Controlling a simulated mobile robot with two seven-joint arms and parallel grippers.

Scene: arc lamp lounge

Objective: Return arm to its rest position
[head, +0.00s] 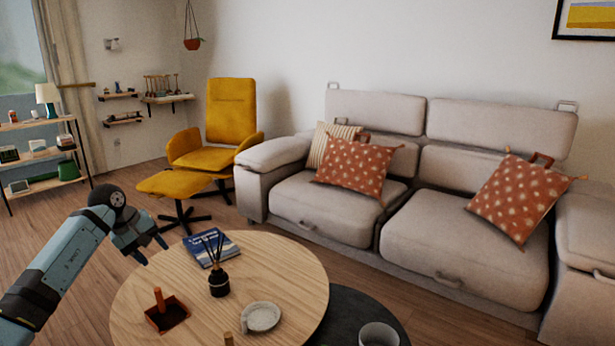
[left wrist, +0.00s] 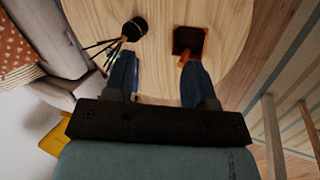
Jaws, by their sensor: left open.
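My left arm comes in from the left in the head view. Its gripper (head: 154,254) is open and empty, held above the left edge of the round wooden table (head: 285,275). In the left wrist view the two blue fingers of my left gripper (left wrist: 158,72) stand apart, with wooden tabletop showing between them. My right gripper is in neither view.
On the table are a blue book (head: 214,247), a dark reed diffuser (head: 219,282), a small square brown tray (head: 176,315) with an upright orange piece, and a white dish (head: 262,317). A yellow footstool (head: 174,184) stands behind; a sofa (head: 320,207) is beyond.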

